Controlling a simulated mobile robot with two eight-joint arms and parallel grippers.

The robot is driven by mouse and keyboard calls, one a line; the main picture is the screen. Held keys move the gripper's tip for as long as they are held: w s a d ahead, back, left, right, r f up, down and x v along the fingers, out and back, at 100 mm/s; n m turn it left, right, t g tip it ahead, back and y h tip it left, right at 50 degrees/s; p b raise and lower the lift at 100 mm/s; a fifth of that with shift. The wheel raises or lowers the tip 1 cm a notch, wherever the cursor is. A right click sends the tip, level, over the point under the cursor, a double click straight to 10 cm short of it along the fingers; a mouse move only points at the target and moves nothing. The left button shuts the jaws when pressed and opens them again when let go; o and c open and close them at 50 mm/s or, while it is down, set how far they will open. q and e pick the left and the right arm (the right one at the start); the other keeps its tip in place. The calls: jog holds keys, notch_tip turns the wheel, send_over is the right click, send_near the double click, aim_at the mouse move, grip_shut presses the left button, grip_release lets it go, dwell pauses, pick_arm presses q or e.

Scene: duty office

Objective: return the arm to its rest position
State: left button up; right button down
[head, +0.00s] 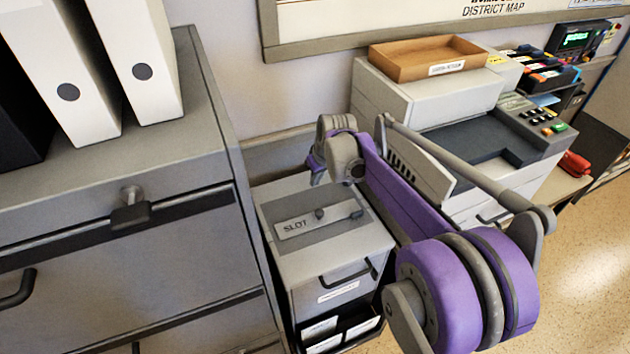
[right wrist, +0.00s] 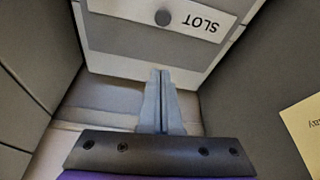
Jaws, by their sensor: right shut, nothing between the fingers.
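My right arm, purple and grey, reaches in from the lower right of the head view. Its right gripper (head: 316,172) is small and partly hidden there by the wrist, above the back edge of the grey cabinet with the SLOT plate. In the right wrist view the two grey fingers (right wrist: 161,100) are together and empty. The SLOT cabinet (right wrist: 120,48) shows upside down beyond the fingertips. In the head view the same cabinet (head: 290,191) stands below the gripper. My left gripper is not in view.
A large grey drawer cabinet (head: 130,270) with white binders (head: 140,55) stands on the left. A grey machine (head: 430,85) carrying a brown tray (head: 425,57) is behind the arm. A red object (head: 574,163) lies on the counter at right. Speckled floor (head: 595,260) is clear at lower right.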

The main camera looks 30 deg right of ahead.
dwell(0.3)
jog(key=s+a+f, duration=0.1)
jog(key=s+a, duration=0.2)
jog(key=s, duration=0.6)
jog(key=s+a+f+t, duration=0.1)
jog(key=s+a, duration=0.3)
jog(key=s, duration=0.5)
jog(key=s+a+f+m, duration=0.1)
jog(key=s+a, duration=0.3)
jog(key=s, duration=0.6)
jog(key=shift+f, duration=0.75)
jog(key=shift+s, duration=0.1)
